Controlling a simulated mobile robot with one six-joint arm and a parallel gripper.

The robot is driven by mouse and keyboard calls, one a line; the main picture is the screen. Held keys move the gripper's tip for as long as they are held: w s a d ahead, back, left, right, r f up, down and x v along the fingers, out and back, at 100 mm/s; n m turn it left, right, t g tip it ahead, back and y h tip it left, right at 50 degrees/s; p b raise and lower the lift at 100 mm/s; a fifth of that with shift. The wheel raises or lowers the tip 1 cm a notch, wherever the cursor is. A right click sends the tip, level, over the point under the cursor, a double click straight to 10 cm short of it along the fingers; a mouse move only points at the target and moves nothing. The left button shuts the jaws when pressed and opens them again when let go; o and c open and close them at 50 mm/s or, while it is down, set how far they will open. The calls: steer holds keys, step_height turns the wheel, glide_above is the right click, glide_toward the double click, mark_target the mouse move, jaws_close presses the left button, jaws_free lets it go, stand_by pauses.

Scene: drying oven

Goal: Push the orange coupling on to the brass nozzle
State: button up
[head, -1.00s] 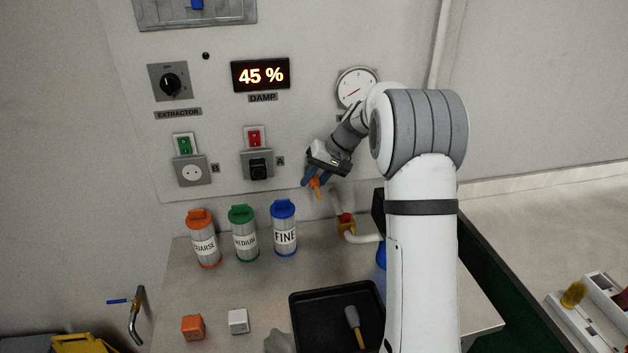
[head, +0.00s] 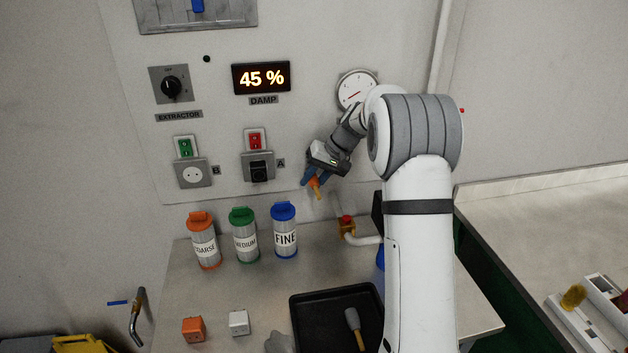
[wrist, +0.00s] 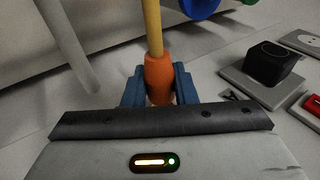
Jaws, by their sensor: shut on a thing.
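My gripper (head: 315,181) is shut on the orange coupling (wrist: 158,75), which sits between its two blue fingers in the wrist view. A yellow tube (wrist: 152,28) runs out of the coupling, away from the gripper. In the head view, the coupling (head: 315,187) shows small and tilted, in the air in front of the wall panel. A brass fitting (head: 346,230) with a red top stands at the back of the bench, below and to the right of the coupling, and apart from it. I cannot tell which part of it is the nozzle.
Jars with orange (head: 201,220), green (head: 241,215) and blue (head: 283,211) lids stand left of the fitting. A pale pipe (head: 364,240) joins the fitting. A black tray (head: 310,315) holds a brush. A socket block (head: 258,168) and a gauge (head: 356,90) are on the panel.

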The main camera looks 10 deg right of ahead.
steer(key=shift+w, duration=0.45)
steer(key=o, duration=1)
steer(key=shift+o, duration=0.2)
steer(key=v, duration=0.7)
steer(key=shift+d+r, duration=0.2)
steer(key=shift+r, duration=0.15)
steer(key=shift+c, duration=0.2)
